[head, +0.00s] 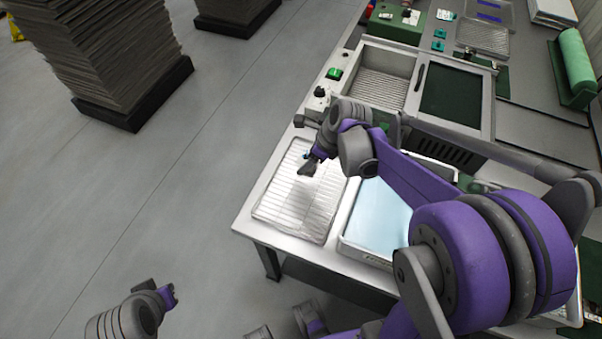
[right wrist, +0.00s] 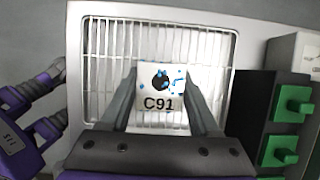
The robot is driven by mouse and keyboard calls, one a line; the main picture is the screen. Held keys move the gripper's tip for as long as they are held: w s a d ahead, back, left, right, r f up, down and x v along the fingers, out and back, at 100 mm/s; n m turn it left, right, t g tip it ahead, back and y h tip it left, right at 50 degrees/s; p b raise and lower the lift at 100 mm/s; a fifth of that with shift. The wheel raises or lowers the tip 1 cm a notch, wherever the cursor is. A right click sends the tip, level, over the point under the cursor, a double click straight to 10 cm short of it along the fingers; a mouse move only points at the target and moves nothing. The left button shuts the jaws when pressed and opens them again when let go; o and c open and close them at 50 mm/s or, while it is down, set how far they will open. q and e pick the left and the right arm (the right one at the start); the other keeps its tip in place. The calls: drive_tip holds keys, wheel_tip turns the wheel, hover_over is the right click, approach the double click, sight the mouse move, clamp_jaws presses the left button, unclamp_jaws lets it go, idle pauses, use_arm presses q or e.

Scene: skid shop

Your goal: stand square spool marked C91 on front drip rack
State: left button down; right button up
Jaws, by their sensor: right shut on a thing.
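The square spool (right wrist: 163,84), white with blue specks, a dark centre hole and the mark C91, sits between the fingers of my right gripper (right wrist: 165,95) in the right wrist view. That gripper is shut on it, over the wire drip rack (right wrist: 210,60). In the head view my right gripper (head: 308,168) is above the rack (head: 290,205) at the table's front left corner; the spool is mostly hidden there. I cannot tell whether the spool touches the rack. My left gripper (head: 168,295) is at the lower left, over the floor, away from the table; its jaws are too small to read.
A tray of pale blue liquid (head: 378,215) lies right of the rack. A second wire-bottomed tray (head: 375,88) and a dark framed panel (head: 452,93) are further back. Green blocks (right wrist: 293,102) show at the right in the wrist view. Dark stacks (head: 100,50) stand on the floor.

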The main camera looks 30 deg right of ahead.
sight(311, 170)
wheel_tip(311, 170, down, 2)
drive_tip(key=shift+s+f, duration=0.1)
drive_tip(key=shift+f, duration=0.1)
drive_tip(key=shift+f+b, duration=0.35)
drive_tip(key=shift+f, duration=1.8)
drive_tip(key=shift+f, duration=0.2)
drive_tip(key=o, duration=1.2)
drive_tip(key=shift+o, duration=0.2)
drive_tip(key=shift+r, duration=0.15)
